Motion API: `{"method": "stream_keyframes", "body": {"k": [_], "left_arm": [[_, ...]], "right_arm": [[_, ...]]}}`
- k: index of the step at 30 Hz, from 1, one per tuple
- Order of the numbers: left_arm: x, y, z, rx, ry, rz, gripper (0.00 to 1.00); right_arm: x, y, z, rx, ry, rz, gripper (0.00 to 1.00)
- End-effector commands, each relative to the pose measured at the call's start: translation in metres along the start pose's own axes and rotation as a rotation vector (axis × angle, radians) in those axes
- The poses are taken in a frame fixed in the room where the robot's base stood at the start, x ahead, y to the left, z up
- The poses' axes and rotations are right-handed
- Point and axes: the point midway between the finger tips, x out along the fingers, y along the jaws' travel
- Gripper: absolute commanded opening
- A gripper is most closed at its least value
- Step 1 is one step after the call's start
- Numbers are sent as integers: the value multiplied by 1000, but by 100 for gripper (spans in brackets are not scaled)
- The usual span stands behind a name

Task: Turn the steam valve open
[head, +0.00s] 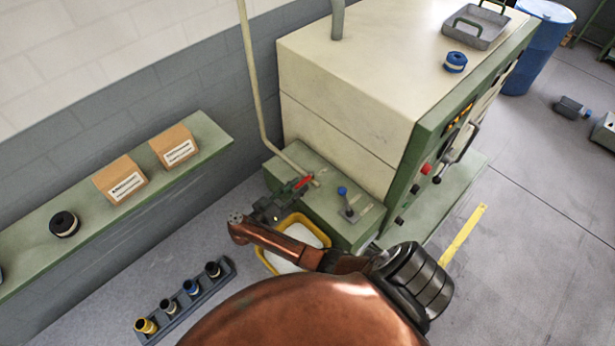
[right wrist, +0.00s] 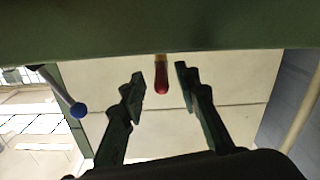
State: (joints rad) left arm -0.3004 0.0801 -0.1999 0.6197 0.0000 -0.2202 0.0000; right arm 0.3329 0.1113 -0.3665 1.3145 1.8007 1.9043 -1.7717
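The steam valve's red lever (head: 303,183) sits on the green box at the machine's near end, at the foot of a cream pipe (head: 262,110). My right gripper (head: 286,195) is beside the lever, on its left. In the right wrist view the open fingers of my right gripper (right wrist: 160,78) show on either side of the red lever (right wrist: 161,88). No contact shows, and I cannot tell how deep the lever lies between the fingertips. The valve body is hard to make out. My left gripper is not in view.
A blue-knobbed lever (head: 343,191) stands just right of the valve; its knob also shows in the wrist view (right wrist: 78,110). A yellow-rimmed bin (head: 322,238) is below my right forearm. A wall shelf (head: 205,128) with boxes is at left, and a rack (head: 205,297) of small cups lies below.

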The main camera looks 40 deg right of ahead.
Motion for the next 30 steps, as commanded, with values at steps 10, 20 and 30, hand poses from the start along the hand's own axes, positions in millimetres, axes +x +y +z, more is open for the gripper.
{"method": "stream_keyframes", "body": {"k": [10, 20, 30], "left_arm": [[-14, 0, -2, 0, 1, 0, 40], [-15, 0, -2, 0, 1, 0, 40], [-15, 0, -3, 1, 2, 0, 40]], "right_arm": [[53, 0, -4, 4, 5, 1, 30], [62, 0, -2, 5, 3, 0, 30], [62, 0, -2, 5, 3, 0, 12]]}}
